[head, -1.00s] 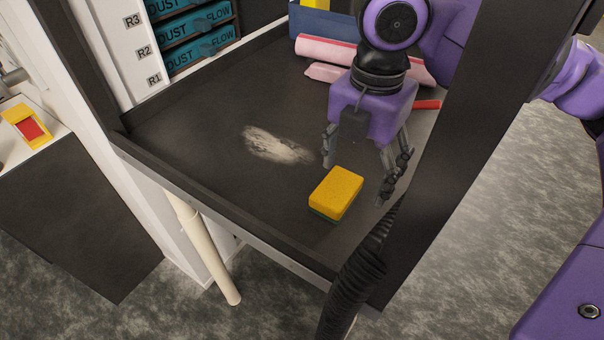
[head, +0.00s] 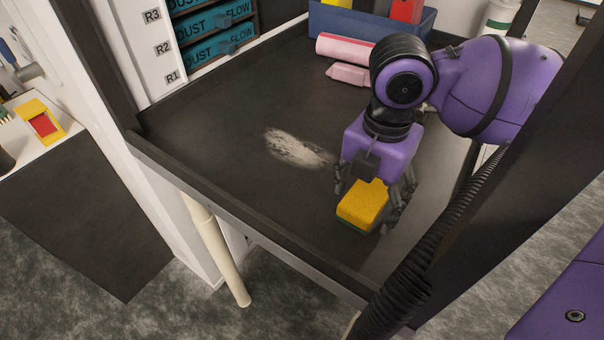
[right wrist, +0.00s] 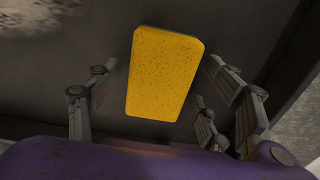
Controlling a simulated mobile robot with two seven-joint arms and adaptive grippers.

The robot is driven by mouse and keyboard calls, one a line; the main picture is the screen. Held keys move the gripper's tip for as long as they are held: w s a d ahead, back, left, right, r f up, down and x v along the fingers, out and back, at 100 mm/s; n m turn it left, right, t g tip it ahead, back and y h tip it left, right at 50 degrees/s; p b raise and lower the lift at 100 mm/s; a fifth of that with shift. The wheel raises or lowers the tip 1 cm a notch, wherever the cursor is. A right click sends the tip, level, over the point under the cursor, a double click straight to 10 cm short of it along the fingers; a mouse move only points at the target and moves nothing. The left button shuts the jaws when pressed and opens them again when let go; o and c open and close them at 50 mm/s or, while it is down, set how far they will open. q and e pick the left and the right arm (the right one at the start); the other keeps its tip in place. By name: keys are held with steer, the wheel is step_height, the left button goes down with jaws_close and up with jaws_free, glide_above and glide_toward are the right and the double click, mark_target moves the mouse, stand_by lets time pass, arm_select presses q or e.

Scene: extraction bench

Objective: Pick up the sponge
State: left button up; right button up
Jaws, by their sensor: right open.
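The yellow sponge (head: 362,205) with a green underside lies on the dark bench surface near its front right. It also shows in the right wrist view (right wrist: 163,73), between the fingers. My right gripper (head: 371,205) is open, with its fingers down on either side of the sponge. In the right wrist view the open gripper (right wrist: 160,110) shows gaps between the sponge and the fingers on both sides. The gripper hides the sponge's far edge in the head view. My left gripper is not in view.
A pale dusty smear (head: 298,149) marks the bench (head: 215,130) left of the sponge. A dark frame post and a black ribbed hose (head: 440,240) border the right side.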

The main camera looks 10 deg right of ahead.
mark_target(367, 195)
steer(key=c, duration=1.1)
step_height(367, 195, up, 10)
steer(key=shift+f+p, duration=0.1)
steer(key=shift+p, duration=0.55)
steer(key=shift+c, duration=0.2)
